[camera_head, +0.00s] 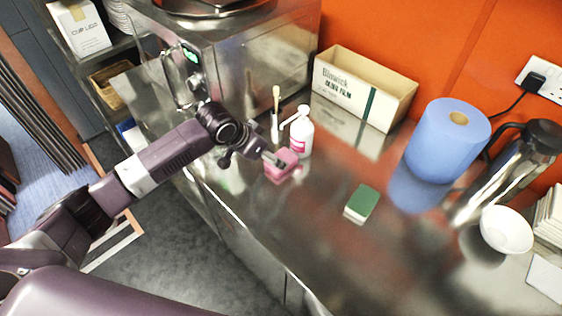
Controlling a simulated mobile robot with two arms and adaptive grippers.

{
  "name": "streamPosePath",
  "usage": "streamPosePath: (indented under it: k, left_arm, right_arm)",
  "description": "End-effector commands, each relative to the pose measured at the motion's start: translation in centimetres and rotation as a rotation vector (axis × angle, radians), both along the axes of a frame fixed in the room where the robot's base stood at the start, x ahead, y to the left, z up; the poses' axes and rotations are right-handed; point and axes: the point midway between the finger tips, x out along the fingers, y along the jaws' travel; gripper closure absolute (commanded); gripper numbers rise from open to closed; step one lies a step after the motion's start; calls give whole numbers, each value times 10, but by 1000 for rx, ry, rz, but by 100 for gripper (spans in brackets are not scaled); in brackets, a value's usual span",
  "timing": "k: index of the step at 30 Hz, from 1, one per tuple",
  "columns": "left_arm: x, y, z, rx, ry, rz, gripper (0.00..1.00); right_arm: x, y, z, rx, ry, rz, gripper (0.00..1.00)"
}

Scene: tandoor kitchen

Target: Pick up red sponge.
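One grey finger shows against the sponge; the other is hidden or too small to make out. I cannot tell whether the fingers are closed on it or whether the sponge is off the counter. My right gripper is not in view.
A green and white sponge (361,203) lies mid-counter. A cardboard box (362,88), blue paper roll (446,140), steel flask (505,170) and white bowl (506,231) stand further right. The front counter (315,235) is clear.

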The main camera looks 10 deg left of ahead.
Motion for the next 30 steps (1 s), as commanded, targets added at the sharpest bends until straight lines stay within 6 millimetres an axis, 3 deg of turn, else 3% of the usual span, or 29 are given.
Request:
streamPosePath:
  k: [15, 26, 30]
  left_arm:
    - [24, -19, -40, 1, 1, 0, 33]
    - [28, -21, -47, 1, -2, -1, 33]
    - [28, -21, -47, 1, -2, -1, 45]
  right_arm:
    - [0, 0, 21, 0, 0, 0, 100]
    - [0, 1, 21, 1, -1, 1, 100]
    - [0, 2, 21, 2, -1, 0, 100]
